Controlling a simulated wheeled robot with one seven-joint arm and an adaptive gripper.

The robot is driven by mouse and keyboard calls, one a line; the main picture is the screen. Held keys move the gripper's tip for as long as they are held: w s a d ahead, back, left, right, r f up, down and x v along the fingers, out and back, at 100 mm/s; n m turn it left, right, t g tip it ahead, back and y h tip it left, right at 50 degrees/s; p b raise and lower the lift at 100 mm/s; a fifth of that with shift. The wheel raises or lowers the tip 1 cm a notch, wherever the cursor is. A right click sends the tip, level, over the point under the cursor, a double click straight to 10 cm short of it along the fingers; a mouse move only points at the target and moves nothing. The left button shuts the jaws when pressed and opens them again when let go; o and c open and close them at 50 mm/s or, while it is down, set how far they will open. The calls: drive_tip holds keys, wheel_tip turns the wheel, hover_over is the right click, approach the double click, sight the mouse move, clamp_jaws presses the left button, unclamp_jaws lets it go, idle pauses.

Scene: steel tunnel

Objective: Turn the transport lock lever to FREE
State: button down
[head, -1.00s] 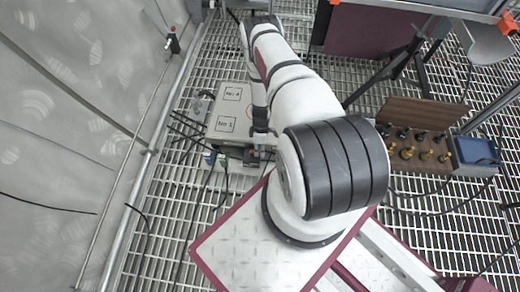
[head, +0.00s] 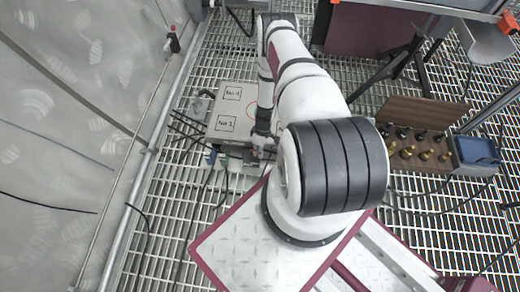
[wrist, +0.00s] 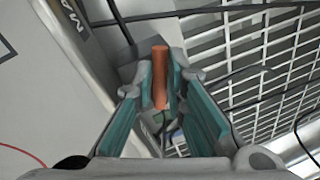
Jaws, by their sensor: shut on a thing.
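The transport lock lever looks like an orange-brown rod (wrist: 160,76) in the wrist view. It stands between the teal-lined fingers of my gripper (wrist: 163,92), which is shut on it near the fingertips. The lever's lower end and mount are partly hidden by the fingers, and I cannot read any FREE mark. In the head view a pale box (head: 222,132) with labels "No 4" and "No 1" stands on the grating, and my wrist is at its right side. The lever is not visible in the head view.
A wooden rack with several brass and black fittings (head: 412,150) stands right of my arm, with a blue-grey box (head: 474,152) beside it. Dark cables lie across the grating. A metal rail (head: 150,150) runs along the tunnel wall at left.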

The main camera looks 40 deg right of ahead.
drive_tip(key=m, duration=0.1)
drive_tip(key=a+m, duration=0.1)
drive_tip(key=m, duration=0.1)
drive_tip(key=shift+s+t, duration=0.2)
drive_tip(key=shift+t, duration=0.1)
drive_tip(key=m, duration=0.2)
drive_tip(key=a+m, duration=0.1)
drive_tip(key=m, duration=0.1)
drive_tip(key=shift+a+t, duration=0.2)
drive_tip(key=shift+t, duration=0.2)
drive_tip(key=shift+w+a+m+t+h+p, duration=0.1)
drive_tip(key=shift+w+a+m+t+p, duration=0.15)
drive_tip(key=shift+m, duration=0.95)
drive_tip(key=shift+w+a+m+t+h+p, duration=0.15)
drive_tip(key=shift+a+m, duration=0.25)
drive_tip(key=shift+m, duration=0.8)
drive_tip(key=shift+w+a+m+t+h+p, duration=0.1)
drive_tip(key=shift+w+a+m+t+p, duration=0.15)
drive_tip(key=shift+m, duration=0.95)
drive_tip(key=shift+a, duration=0.1)
drive_tip(key=shift+s, duration=0.1)
drive_tip(key=c, duration=1.9)
unclamp_jaws()
drive_tip(key=shift+r, duration=0.1)
